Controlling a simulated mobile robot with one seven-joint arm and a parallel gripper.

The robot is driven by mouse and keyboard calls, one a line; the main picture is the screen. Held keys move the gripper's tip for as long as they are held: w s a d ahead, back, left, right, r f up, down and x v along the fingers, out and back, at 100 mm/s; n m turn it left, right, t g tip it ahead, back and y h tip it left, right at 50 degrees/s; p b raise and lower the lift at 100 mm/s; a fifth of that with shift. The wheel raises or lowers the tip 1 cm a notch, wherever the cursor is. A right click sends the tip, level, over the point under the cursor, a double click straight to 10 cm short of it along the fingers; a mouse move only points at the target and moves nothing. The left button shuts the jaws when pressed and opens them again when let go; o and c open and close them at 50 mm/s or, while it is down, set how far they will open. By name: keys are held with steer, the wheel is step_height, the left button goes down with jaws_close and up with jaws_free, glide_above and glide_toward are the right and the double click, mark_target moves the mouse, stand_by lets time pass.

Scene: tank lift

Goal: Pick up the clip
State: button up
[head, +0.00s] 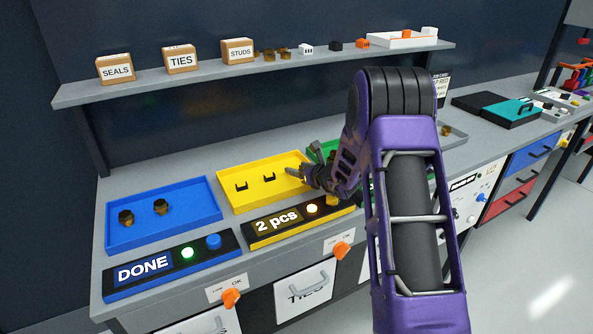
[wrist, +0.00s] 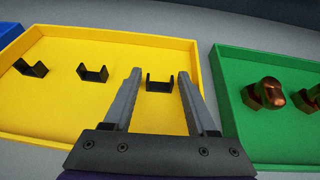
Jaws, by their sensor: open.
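Three black U-shaped clips stand in the yellow tray (wrist: 60,122): a left clip (wrist: 32,68), a middle clip (wrist: 93,74) and a right clip (wrist: 160,86). My gripper (wrist: 160,74) is open and empty. In the wrist view the right clip shows between its two fingers, apart from both; the height gap is hard to judge. In the head view my gripper (head: 293,172) is over the right part of the yellow tray (head: 228,207). Two clips show there to its left; the third is hidden or not distinguishable behind the gripper.
A blue tray (head: 118,240) with two brown pieces is at left. A green tray (wrist: 235,110) with copper-brown pieces is close on the right. A "2 pcs" panel (head: 276,222) fronts the yellow tray. A shelf (head: 200,82) with boxes runs above.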

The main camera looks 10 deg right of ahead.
jaws_close()
